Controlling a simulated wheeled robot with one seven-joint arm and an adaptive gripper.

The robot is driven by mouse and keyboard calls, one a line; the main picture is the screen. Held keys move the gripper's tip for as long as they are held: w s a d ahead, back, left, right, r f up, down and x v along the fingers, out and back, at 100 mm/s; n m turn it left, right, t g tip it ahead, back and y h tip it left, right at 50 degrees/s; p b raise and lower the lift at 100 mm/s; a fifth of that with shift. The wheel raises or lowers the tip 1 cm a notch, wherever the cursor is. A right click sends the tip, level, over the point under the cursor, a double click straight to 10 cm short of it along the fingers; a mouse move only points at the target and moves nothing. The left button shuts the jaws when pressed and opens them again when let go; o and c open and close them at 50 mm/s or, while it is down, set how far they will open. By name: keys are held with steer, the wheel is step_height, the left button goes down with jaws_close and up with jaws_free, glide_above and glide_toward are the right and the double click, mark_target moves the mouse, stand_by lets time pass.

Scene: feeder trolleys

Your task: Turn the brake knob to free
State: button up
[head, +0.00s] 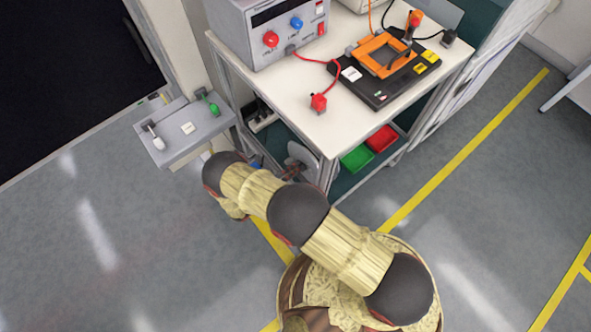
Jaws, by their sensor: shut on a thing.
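A grey round plate (300,154) shows low on the near side of the white-topped trolley (306,118), partly behind my arm. It appears to bear the brake knob, whose handle and marks I cannot make out. My gripper (289,171) is at this plate, small, dark and mostly hidden by my forearm. It is shut on what appears to be the brake knob. The knob's angle, free or braked, cannot be read here.
A grey side shelf (188,142) with a green-handled lever (209,103) and a white-handled one (155,139) stands left. A power supply (262,30) and an orange fixture (383,55) sit on the trolley. Green (357,158) and red (382,138) bins sit below. The left floor is clear.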

steer(key=shift+a, duration=0.1)
steer(key=o, duration=1.1)
steer(key=shift+o, duration=0.2)
steer(key=v, duration=1.2)
